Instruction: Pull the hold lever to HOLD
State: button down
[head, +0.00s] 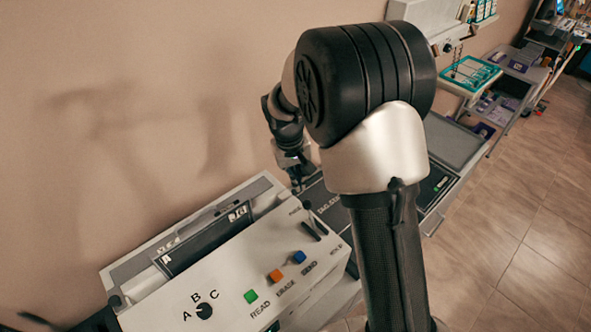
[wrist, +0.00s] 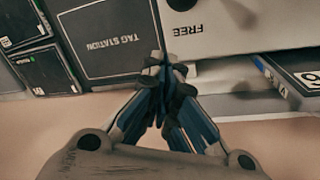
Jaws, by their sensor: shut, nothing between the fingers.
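The hold lever shows as a dark round knob (head: 307,206) on the sloping light panel (head: 230,262), at the upper end of a dark slot near the FREE label. A label at the slot's lower end is partly readable and seems to be HOLD. In the wrist view the dark knob (wrist: 181,4) is cut off by the top edge, above the upside-down word FREE. My gripper (wrist: 166,62) is shut and empty, apart from the knob and beside the panel's edge. In the head view my gripper (head: 297,182) is partly hidden behind my arm, just beyond the panel.
The panel also has green (head: 251,296), orange (head: 275,275) and blue (head: 299,257) buttons and an A-B-C dial (head: 205,311). A dark TAG STATION pad (wrist: 108,38) lies beside the panel. The wall is close behind. Shelves with a teal tray (head: 470,73) stand farther back.

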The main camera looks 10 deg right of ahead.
aim_at(311, 216)
jog(key=shift+s+d+r, duration=0.1)
jog(key=shift+s+r, duration=0.05)
jog(key=shift+s, duration=1.7)
jog(key=shift+s+b, duration=0.1)
jog(key=shift+b, duration=0.3)
